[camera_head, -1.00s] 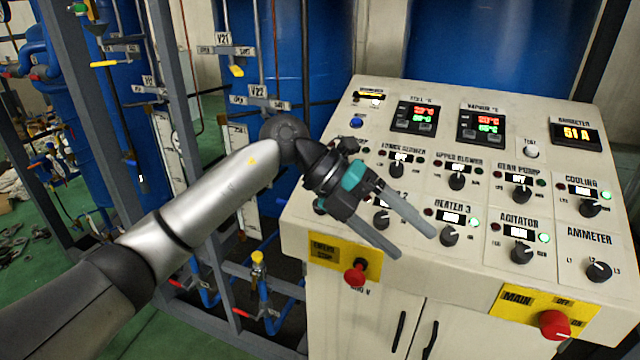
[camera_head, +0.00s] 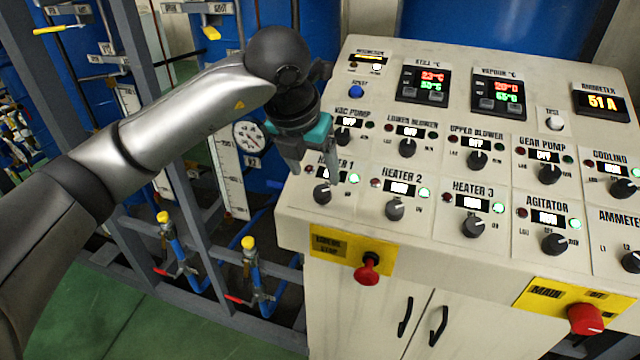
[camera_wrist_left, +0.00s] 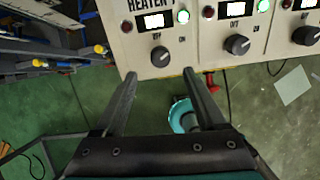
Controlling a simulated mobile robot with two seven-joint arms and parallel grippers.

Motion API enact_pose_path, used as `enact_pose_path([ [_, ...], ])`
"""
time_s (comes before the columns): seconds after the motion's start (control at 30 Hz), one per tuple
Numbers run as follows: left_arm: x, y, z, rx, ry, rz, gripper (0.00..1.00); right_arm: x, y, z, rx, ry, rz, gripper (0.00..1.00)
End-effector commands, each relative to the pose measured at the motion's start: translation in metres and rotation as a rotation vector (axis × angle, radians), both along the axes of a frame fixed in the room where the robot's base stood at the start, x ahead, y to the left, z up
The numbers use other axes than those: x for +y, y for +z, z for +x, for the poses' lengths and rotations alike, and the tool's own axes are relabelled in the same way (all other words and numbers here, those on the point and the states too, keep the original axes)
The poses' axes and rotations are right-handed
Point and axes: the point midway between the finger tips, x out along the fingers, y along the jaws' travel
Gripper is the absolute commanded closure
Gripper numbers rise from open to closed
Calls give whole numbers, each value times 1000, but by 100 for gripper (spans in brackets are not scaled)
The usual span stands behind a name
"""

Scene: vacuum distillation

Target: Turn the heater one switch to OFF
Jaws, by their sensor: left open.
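The heater 1 switch (camera_head: 322,193) is a dark round knob at the left end of the panel's heater row. It also shows in the wrist view (camera_wrist_left: 160,56), just beyond and between the fingertips. A green lamp (camera_head: 354,169) is lit above its right side; its small white display (camera_head: 331,172) is too small to read here. My left gripper (camera_head: 313,173) is open and empty. Its fingers point down over the heater 1 label, close to the knob. I cannot tell whether they touch it. My right gripper is out of view.
The heater 2 knob (camera_head: 396,209) and heater 3 knob (camera_head: 473,226) sit to the right. The vac pump knob (camera_head: 343,137) is above. A red emergency stop button (camera_head: 367,268) sticks out from the front face below. Pipe racks stand at the left.

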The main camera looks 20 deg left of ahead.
Motion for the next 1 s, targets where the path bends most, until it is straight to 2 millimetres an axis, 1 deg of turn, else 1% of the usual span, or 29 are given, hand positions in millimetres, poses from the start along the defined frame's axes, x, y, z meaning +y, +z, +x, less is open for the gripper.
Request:
enact_pose_path([
  [0.03,-1,-10,3,7,0,-1,27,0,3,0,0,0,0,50],
  [0.1,-2,-23,9,6,0,-1,27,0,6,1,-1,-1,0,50],
  [0.2,-2,-40,16,5,0,-1,27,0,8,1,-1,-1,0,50],
  [0.3,-4,-52,21,3,0,-2,27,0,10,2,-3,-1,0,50],
  [0.5,-4,-64,26,1,-2,-1,27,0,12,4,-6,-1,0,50],
  [0.77,-4,-66,27,1,-2,-1,27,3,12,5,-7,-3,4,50],
  [1.0,-4,-65,27,0,-1,-2,53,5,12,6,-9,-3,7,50],
])
